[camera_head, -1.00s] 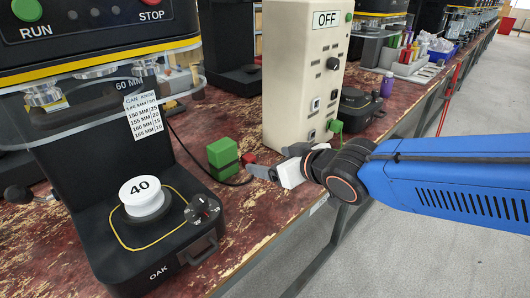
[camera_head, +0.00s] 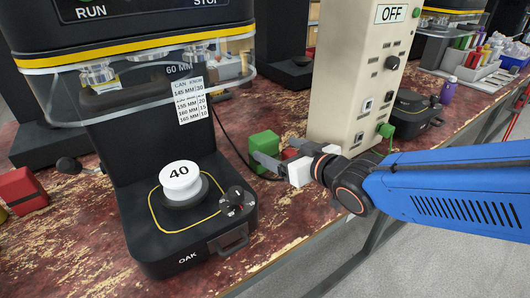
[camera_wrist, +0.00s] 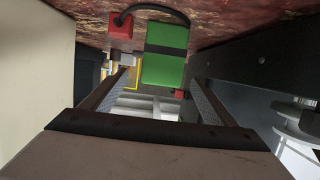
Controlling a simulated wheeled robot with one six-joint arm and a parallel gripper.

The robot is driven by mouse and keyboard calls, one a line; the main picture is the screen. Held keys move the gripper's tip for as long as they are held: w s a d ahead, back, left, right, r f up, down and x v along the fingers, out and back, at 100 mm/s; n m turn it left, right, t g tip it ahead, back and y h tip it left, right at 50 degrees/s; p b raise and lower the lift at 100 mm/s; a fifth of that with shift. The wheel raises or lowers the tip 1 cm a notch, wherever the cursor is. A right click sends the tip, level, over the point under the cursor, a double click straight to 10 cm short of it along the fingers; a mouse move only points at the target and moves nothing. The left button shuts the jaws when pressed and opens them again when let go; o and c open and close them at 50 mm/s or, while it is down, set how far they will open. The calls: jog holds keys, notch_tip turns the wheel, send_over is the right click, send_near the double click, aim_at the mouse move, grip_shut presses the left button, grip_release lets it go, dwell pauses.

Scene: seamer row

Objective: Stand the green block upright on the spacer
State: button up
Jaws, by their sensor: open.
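The green block (camera_head: 264,142) with a black band stands on the worn red bench, right of the black seamer. It also shows in the wrist view (camera_wrist: 165,68), near the top centre. My gripper (camera_head: 275,152) is open, its fingers reaching toward the block. In the wrist view the block shows in the gap between the fingers (camera_wrist: 158,82); I cannot tell whether either finger touches it. In the head view a finger covers the block's lower part. The white spacer (camera_head: 180,184), marked 40, sits on the seamer's round black base, with nothing on top.
A cream control box (camera_head: 350,80) marked OFF stands close behind. The seamer's clear guard (camera_head: 150,105) overhangs the spacer. A red object (camera_head: 22,190) lies far left.

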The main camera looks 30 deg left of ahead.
aim_at(257, 141)
jog(key=shift+x, duration=5.65)
jog(key=shift+s, duration=0.2)
jog(key=c, duration=1.2)
